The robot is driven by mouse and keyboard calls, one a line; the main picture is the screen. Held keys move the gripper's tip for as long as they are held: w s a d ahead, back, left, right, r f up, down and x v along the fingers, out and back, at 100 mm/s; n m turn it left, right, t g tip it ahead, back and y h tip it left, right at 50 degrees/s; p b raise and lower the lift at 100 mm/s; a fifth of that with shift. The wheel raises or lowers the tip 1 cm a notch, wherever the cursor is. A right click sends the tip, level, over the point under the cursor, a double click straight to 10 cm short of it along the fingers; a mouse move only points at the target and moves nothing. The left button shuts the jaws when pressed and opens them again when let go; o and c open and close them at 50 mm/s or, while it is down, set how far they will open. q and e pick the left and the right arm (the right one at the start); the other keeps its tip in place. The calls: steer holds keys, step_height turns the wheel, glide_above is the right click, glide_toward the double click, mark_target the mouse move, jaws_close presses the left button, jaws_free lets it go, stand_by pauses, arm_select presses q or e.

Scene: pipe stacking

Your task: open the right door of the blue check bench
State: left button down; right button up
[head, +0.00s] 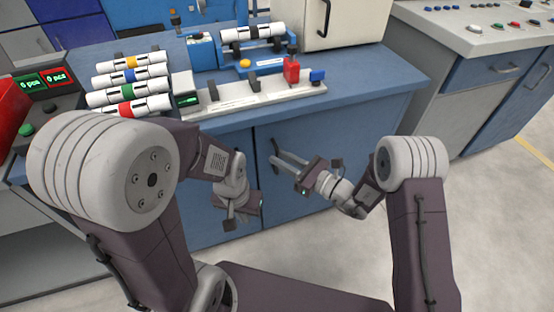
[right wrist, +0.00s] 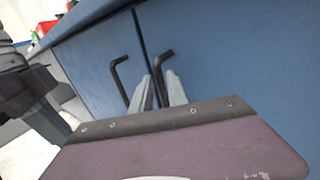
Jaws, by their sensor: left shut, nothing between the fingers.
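The blue check bench (head: 345,103) has two front doors that meet at a dark vertical seam. The right door (head: 330,133) appears closed, flush with the left door (right wrist: 88,62). Its dark bar handle (head: 276,148) stands close to the seam and also shows in the right wrist view (right wrist: 158,75). My right gripper (head: 279,157) is at this handle, its fingers open on either side of the bar. In the right wrist view the bar lies between the two fingertips (right wrist: 160,82). My left gripper (head: 229,224) is shut and empty, low in front of the left door.
The left door's handle (right wrist: 119,77) is just left of the seam. On the bench top are several banded pipes (head: 130,80), a white fixture (head: 262,93) with a red clamp, and a cream cabinet (head: 345,25). Grey floor (head: 400,240) lies open at right.

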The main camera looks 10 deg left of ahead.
steer(key=shift+x, duration=0.85)
steer(key=shift+c, duration=0.2)
jaws_close()
steer(key=shift+d, duration=0.1)
stand_by(0.5)
